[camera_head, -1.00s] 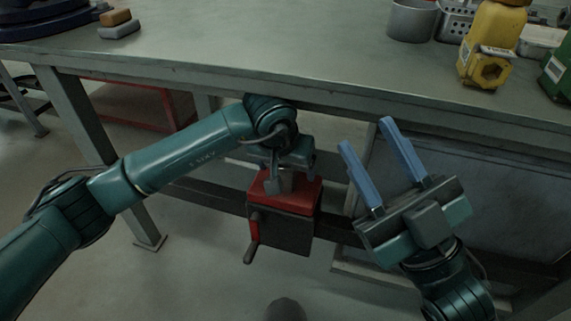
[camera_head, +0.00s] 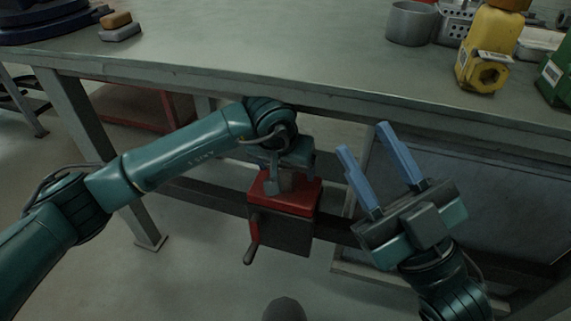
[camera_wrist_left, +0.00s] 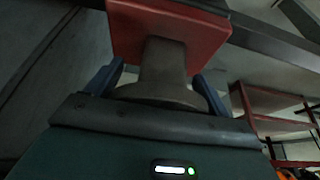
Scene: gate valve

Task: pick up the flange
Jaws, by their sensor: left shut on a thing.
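The flange (camera_wrist_left: 165,68) is a dull grey-brown piece with a round disc and a narrower neck, in the left wrist view. Its neck reaches to a red block (camera_wrist_left: 205,38). In the head view only a small part of the flange (camera_head: 289,181) shows above the red-topped block; my left arm hides most of it. My left gripper (camera_head: 281,178) points down over the block, below the table edge. Its blue fingers (camera_wrist_left: 158,82) are shut on the flange, one on each side. My right gripper (camera_head: 364,140) is open and empty, to the right of the block.
The workbench (camera_head: 270,50) spans the back; its front edge is close above my left gripper. A handle (camera_head: 252,240) hangs beside the block.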

